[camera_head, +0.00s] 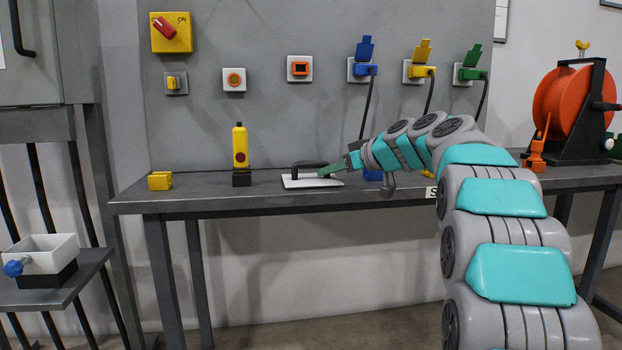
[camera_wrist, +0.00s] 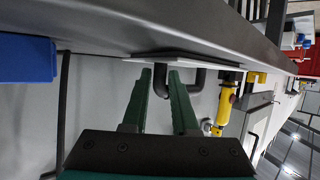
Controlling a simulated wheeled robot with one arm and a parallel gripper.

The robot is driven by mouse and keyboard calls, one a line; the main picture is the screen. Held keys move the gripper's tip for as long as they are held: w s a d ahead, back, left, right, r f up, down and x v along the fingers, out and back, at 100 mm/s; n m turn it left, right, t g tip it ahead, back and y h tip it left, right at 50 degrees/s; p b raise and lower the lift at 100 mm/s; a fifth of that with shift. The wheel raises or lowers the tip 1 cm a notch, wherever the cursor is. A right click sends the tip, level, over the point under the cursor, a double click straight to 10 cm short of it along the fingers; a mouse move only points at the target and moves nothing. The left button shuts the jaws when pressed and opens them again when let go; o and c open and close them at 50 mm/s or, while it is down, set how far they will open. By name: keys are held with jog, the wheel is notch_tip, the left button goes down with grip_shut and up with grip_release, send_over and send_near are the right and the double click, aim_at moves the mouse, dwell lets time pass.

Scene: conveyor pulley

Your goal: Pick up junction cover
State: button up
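A flat white plate with a black handle, which I take to be the junction cover (camera_head: 300,183), lies on the grey workbench, left of my arm. In the wrist view its thin white edge (camera_wrist: 190,62) shows just beyond my fingers, with the black handle (camera_wrist: 196,84) standing out from it. My gripper (camera_head: 324,174) is at the handle's right end, low over the plate. In the wrist view my two green fingers (camera_wrist: 167,74) are apart, and part of the black handle shows between their tips. Contact with the handle cannot be made out.
A yellow upright device (camera_head: 240,148) on a black base stands left of the plate, with a yellow block (camera_head: 160,181) farther left. A blue object (camera_head: 373,175) sits just right of my gripper. A panel with switches and sockets (camera_head: 300,69) rises behind; cables hang down.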

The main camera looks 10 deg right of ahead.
grip_shut()
jog(key=shift+r, duration=0.15)
dwell(0.4)
